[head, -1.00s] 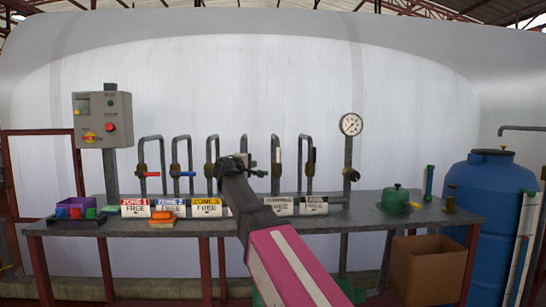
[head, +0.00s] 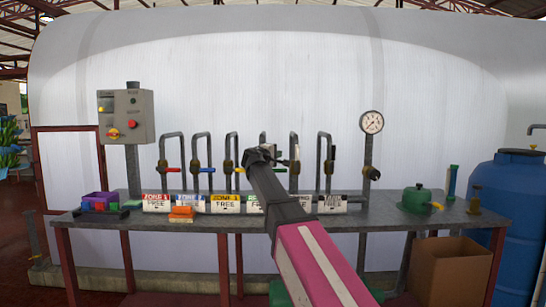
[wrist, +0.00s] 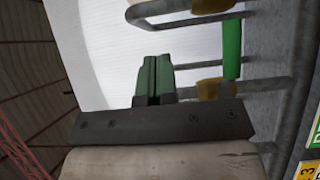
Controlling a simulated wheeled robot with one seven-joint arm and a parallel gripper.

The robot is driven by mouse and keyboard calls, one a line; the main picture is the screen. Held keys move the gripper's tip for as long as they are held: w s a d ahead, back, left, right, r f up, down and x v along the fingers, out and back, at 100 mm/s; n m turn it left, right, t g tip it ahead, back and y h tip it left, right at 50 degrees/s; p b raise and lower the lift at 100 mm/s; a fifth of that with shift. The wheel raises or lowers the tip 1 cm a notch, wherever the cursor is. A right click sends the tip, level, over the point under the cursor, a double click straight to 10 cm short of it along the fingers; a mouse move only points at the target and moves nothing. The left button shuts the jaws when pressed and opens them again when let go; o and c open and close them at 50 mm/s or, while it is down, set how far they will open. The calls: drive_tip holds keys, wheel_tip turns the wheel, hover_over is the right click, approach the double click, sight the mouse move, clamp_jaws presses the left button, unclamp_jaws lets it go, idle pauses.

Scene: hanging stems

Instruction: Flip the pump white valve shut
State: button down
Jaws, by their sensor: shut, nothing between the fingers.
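A row of bent pipes with brass valves stands along the back of the bench. A pale, upright handle (head: 297,152), seemingly the white valve, is on the fifth pipe, just right of my gripper. I cannot read its label as pump. My gripper (head: 262,152) is raised before the fourth pipe and hides most of that valve. In the wrist view its dark green fingers (wrist: 155,80) are shut together and empty. A green handle (wrist: 232,48) shows beside them, apart from the fingertips. The white handle is not clear in the wrist view.
Red (head: 173,169), blue (head: 207,170) and yellow (head: 240,170) handles lie to the left, and a black upright handle (head: 333,153) to the right. Label blocks line the bench (head: 390,215) below. A gauge (head: 371,122) stands right; a control box (head: 126,116) stands left.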

sight(296, 151)
drive_tip(key=w+d, duration=0.3)
drive_tip(key=d, duration=0.3)
drive_tip(key=shift+w+d, duration=0.2)
drive_tip(key=shift+w, duration=0.15)
drive_tip(key=shift+d+r+m+y, duration=0.1)
drive_tip(key=shift+d+m+y, duration=0.2)
drive_tip(key=shift+d+m, duration=0.1)
drive_tip(key=shift+s+d+r+m+g, duration=0.1)
drive_tip(key=shift+d+r+m+g, duration=0.1)
drive_tip(key=shift+d+m+g, duration=0.25)
drive_tip(key=d+f+m+g+y, duration=0.2)
drive_tip(key=d+f+m+y, duration=0.4)
drive_tip(key=d+m+y, duration=0.3)
drive_tip(key=shift+s+d+f, duration=0.2)
drive_tip(key=shift+s+d, duration=0.1)
drive_tip(key=shift+d, duration=0.35)
drive_tip(key=shift+f, duration=0.1)
idle(0.6)
